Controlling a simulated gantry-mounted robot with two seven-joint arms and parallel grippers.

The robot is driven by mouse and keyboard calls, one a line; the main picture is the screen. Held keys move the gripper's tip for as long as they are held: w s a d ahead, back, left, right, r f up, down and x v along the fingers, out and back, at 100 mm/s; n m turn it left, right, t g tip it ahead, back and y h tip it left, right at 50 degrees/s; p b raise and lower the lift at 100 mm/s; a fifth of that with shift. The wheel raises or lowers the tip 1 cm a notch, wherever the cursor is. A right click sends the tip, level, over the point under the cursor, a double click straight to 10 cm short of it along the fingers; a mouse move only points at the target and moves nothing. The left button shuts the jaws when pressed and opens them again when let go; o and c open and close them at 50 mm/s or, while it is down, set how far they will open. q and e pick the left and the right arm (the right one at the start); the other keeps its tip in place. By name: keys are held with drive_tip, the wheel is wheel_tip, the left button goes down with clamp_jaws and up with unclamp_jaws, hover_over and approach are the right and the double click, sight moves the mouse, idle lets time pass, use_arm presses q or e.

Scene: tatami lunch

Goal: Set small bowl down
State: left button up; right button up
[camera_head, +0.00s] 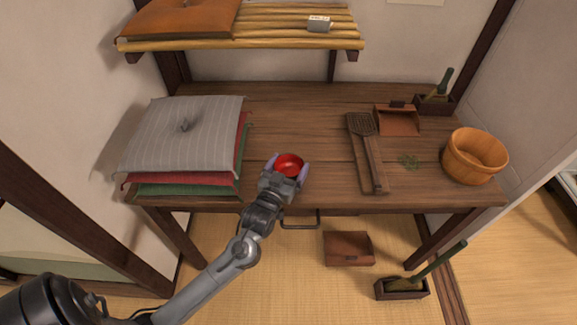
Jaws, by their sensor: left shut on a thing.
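A small red bowl (289,164) shows in the head view at the front middle of the wooden table (290,110). My left gripper (287,169) is shut on the bowl, with its pale purple fingers on either side of it. The bowl looks upright, with its open side facing up. It is over the table's front part, and I cannot tell if it touches the tabletop. My gripper's wrist hides the near side of the bowl. My right gripper is not in view.
Stacked cushions (187,138) fill the table's left side. A bamboo shelf (290,24) overhangs the back. The middle of the tabletop is clear.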

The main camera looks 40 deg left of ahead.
use_arm(q)
drive_tip(key=o, duration=0.8)
drive_tip(key=shift+f, duration=0.1)
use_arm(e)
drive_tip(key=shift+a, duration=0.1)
use_arm(q)
drive_tip(key=shift+s+d+r, duration=0.1)
drive_tip(key=shift+s+r, duration=0.05)
drive_tip(key=shift+r, duration=0.05)
drive_tip(key=shift+s+d+p, duration=0.1)
drive_tip(key=shift+s+p, duration=0.2)
drive_tip(key=shift+s, duration=0.05)
use_arm(e)
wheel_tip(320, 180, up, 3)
drive_tip(key=p, duration=0.2)
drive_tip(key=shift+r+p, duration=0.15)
drive_tip(key=shift+p, duration=0.2)
use_arm(q)
drive_tip(key=v, duration=1.1)
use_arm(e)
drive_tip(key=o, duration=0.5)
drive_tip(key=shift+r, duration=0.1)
